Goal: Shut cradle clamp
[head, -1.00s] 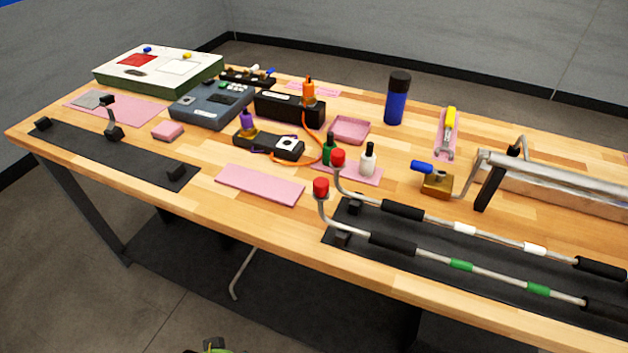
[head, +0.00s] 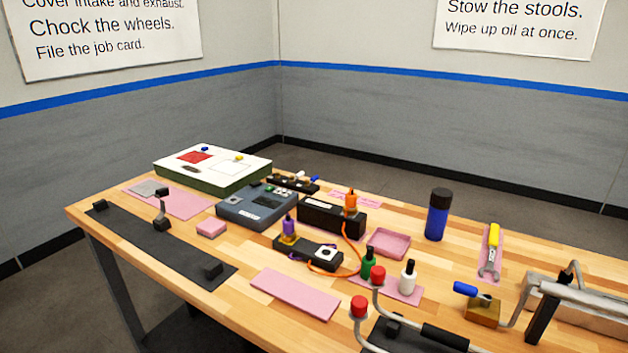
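No clamp is plainly marked as the cradle clamp. At the right of the head view a brass-coloured block (head: 483,312) carries a blue handle (head: 465,288). It stands beside a metal tube frame with a black upright (head: 541,318), cut off by the right edge. On the left, a small black upright bracket (head: 161,212) with a grey arm stands on a long black mat (head: 125,240). I cannot tell whether either is open or shut. Neither of my grippers is in view.
Two red-capped bent rods (head: 378,276) (head: 359,308) rise at the table's front. A pink mat (head: 295,294) is bare.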

